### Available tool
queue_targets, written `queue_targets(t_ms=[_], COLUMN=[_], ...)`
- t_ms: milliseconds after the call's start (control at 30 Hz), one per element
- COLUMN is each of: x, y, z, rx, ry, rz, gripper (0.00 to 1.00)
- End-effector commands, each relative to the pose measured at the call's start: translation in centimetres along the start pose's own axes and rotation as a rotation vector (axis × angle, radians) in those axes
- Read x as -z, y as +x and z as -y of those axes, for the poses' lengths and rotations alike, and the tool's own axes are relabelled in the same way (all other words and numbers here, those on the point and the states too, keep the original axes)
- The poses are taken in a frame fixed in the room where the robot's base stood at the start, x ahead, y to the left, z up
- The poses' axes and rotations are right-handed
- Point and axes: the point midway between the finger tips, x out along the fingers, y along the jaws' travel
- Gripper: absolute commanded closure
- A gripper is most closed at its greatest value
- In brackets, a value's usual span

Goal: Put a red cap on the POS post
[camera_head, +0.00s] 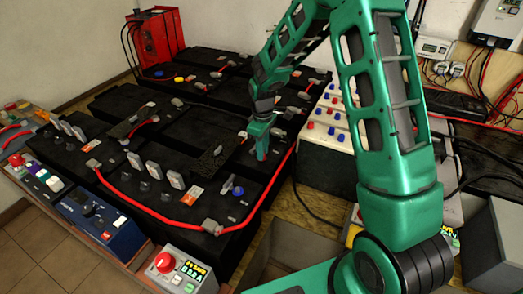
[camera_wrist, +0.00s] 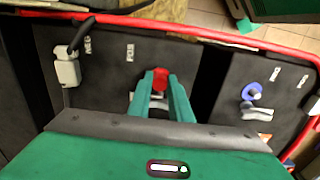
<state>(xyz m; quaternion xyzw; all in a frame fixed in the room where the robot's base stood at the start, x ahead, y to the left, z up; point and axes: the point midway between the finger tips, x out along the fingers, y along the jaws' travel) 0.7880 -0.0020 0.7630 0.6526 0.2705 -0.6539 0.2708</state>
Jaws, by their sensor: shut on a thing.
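My gripper (camera_wrist: 160,88) is shut on a red cap (camera_wrist: 160,75) in the wrist view. The cap is between the fingertips, over the black battery top (camera_wrist: 110,75) and near the printed POS label (camera_wrist: 130,53). Pale metal shows beside and behind the fingers; the POS post itself is mostly hidden, and I cannot tell whether the cap touches it. A grey clamp (camera_wrist: 66,70) with a black cable sits by the NEG label (camera_wrist: 88,45). In the head view my gripper (camera_head: 262,152) points down among the batteries, and the held cap is hidden.
A white rack (camera_head: 330,150) with several red and blue caps stands right of the batteries. A blue cap (camera_head: 238,191) sits on the nearer battery; it also shows in the wrist view (camera_wrist: 250,91). A red cable (camera_head: 150,213) borders the batteries. Grey clamps and upright plates stand nearby.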

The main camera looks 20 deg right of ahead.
Motion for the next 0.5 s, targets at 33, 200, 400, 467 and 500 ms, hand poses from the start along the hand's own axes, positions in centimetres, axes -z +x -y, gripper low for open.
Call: queue_targets(t_ms=[33,200,400,467,500], x=[0.0,0.0,0.01,0.01,0.01], y=[0.0,0.0,0.0,0.0,0.0], z=[0.0,0.0,0.0,0.0,0.0], rx=[0.0,0.0,0.0,0.0,0.0], ry=[0.0,0.0,0.0,0.0,0.0], rz=[0.0,0.0,0.0,0.0,0.0], gripper=[1.0,1.0,0.6,0.6,0.6])
